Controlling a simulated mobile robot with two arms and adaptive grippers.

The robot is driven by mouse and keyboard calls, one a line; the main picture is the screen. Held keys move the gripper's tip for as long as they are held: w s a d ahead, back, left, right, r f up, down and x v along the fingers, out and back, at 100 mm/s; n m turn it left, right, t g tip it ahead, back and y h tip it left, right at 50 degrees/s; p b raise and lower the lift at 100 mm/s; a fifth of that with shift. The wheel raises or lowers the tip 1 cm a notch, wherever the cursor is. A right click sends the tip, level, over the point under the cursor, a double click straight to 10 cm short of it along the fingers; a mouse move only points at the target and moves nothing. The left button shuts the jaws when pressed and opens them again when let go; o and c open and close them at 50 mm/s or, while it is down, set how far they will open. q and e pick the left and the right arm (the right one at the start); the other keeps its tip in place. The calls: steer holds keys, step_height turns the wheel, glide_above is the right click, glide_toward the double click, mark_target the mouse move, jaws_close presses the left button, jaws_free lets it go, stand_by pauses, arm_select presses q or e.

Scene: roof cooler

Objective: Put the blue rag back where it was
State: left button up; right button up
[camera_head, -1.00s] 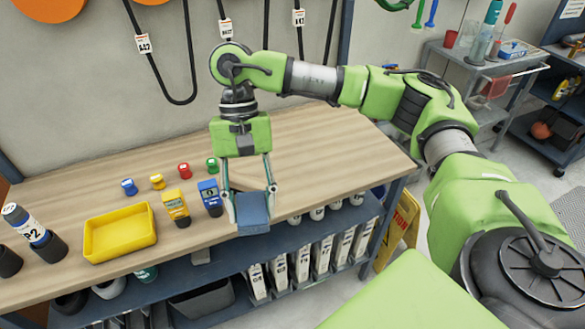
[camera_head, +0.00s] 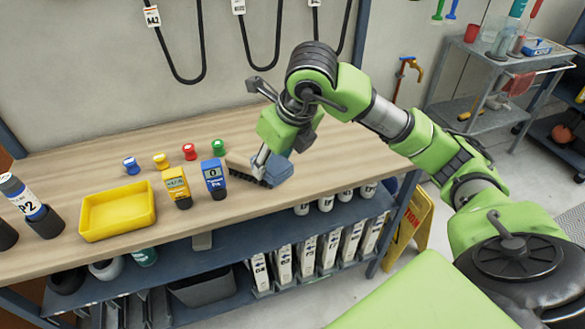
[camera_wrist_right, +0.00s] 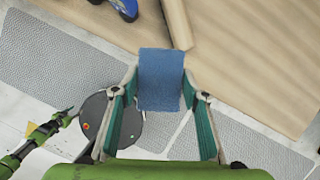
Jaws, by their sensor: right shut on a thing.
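My right gripper (camera_head: 268,163) is shut on the blue rag (camera_head: 279,169). It holds the rag at the front part of the wooden bench top (camera_head: 330,140), right of the blue meter. Whether the rag touches the wood is not clear. In the right wrist view the rag (camera_wrist_right: 160,78) sits between the two fingertips (camera_wrist_right: 161,93), over the bench edge. A wooden brush (camera_head: 240,166) with dark bristles lies just left of the rag, partly behind the gripper. Its wooden part (camera_wrist_right: 177,22) shows beyond the rag in the wrist view.
A blue meter (camera_head: 214,180) and a yellow meter (camera_head: 176,187) stand left of the brush. The bench's right part is clear. A yellow floor sign (camera_head: 408,225) stands beside the bench's right end.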

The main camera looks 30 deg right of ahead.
steer(key=d+m, duration=0.1)
steer(key=m, duration=0.1)
steer(key=d+m+h, duration=0.1)
steer(key=m, duration=0.1)
steer(key=shift+w+f+h+b, duration=0.1)
steer(key=shift+w+h+b, duration=0.2)
steer(key=shift+w, duration=0.05)
steer(key=shift+w+d+m, duration=0.15)
steer(key=shift+d+m, duration=0.15)
steer(key=w+d+f+p, duration=0.3)
steer(key=w+d+f, duration=0.5)
steer(key=shift+w+d+f, duration=0.25)
steer(key=shift+w+d, duration=0.1)
steer(key=shift+d, duration=0.05)
steer(key=shift+w+d+f, duration=0.3)
steer(key=shift+f, duration=0.2)
step_height(320, 180, down, 3)
steer(key=shift+w+d+p, duration=0.1)
steer(key=shift+p, duration=0.95)
steer(key=shift+f, duration=0.2)
steer(key=shift+f, duration=0.1)
